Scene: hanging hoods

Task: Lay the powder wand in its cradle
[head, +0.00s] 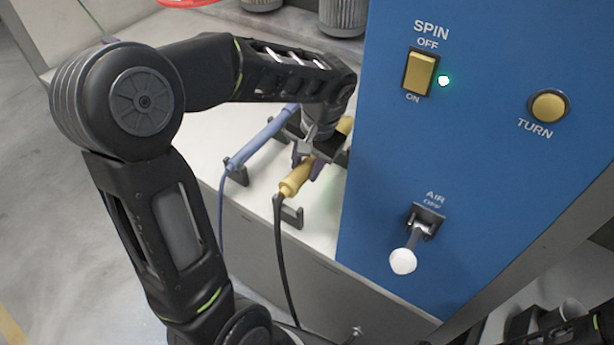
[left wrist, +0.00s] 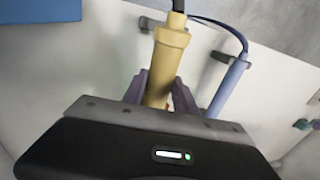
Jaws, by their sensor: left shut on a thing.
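A yellow wand (head: 300,176) with a black cable is between the purple fingers of my left gripper (head: 306,163), which is shut on it. The left wrist view also shows the yellow wand (left wrist: 168,55) between the fingers. Its cable end is by a dark cradle bracket (head: 292,214) on the white ledge; I cannot tell whether it rests in it. A blue wand (head: 262,138) with a blue hose lies to the left, in its own dark bracket (head: 236,174). Which one is the powder wand is not labelled. The far end of the yellow wand is partly hidden by my gripper.
A blue panel (head: 470,150) stands close on the right, with a SPIN switch (head: 420,73), a TURN button (head: 549,106) and a protruding AIR lever (head: 405,257). Grey ribbed cylinders (head: 343,15) stand at the back. The white ledge (head: 318,226) is bare near its front.

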